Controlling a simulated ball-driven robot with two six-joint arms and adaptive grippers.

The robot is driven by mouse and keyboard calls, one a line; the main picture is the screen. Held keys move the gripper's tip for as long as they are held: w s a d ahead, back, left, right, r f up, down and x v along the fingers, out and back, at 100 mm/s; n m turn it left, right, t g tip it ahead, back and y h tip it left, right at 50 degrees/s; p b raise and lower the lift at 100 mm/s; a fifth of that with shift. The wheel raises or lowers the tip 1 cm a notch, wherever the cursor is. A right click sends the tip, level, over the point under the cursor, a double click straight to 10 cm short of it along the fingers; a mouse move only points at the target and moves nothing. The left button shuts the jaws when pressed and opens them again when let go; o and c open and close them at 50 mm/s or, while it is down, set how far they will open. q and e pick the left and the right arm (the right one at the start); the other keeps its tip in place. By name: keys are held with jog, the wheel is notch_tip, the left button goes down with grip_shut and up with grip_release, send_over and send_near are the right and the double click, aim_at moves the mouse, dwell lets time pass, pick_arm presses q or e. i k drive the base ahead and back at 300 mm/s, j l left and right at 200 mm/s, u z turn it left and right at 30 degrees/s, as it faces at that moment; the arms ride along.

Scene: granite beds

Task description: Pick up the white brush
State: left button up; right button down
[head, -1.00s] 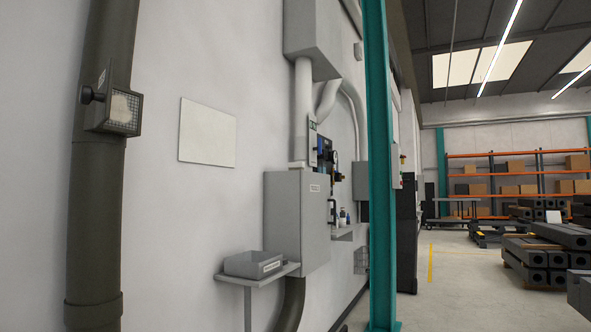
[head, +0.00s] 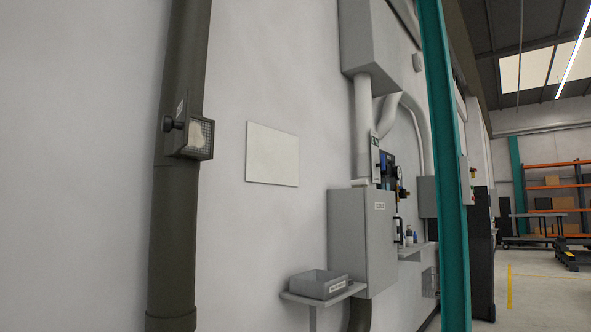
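I see no white brush in the head view. Neither of my grippers is in view. A grey open-topped bin (head: 320,284) with a small label sits on a small wall shelf (head: 322,297) at the lower middle; its contents cannot be made out. Small bottles (head: 408,235) stand on another shelf beside the grey cabinet, too small to tell in detail.
A grey wall cabinet (head: 361,240), a dark vertical pipe (head: 178,230) and a teal column (head: 446,170) stand along the white wall. A blank white panel (head: 272,154) hangs on it. Open floor (head: 540,300) and orange racking (head: 560,200) lie at the right.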

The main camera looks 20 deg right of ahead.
aim_at(360, 183)
jog(key=i+l+u, duration=0.1)
jog(key=l, duration=0.25)
jog(key=i+l, duration=0.25)
jog(key=l, duration=0.15)
jog(key=i+l+u, duration=0.15)
jog(key=l, duration=0.2)
jog(key=i+l, duration=0.15)
jog(key=l, duration=0.25)
jog(key=i+l+u, duration=0.15)
jog(key=l, duration=0.25)
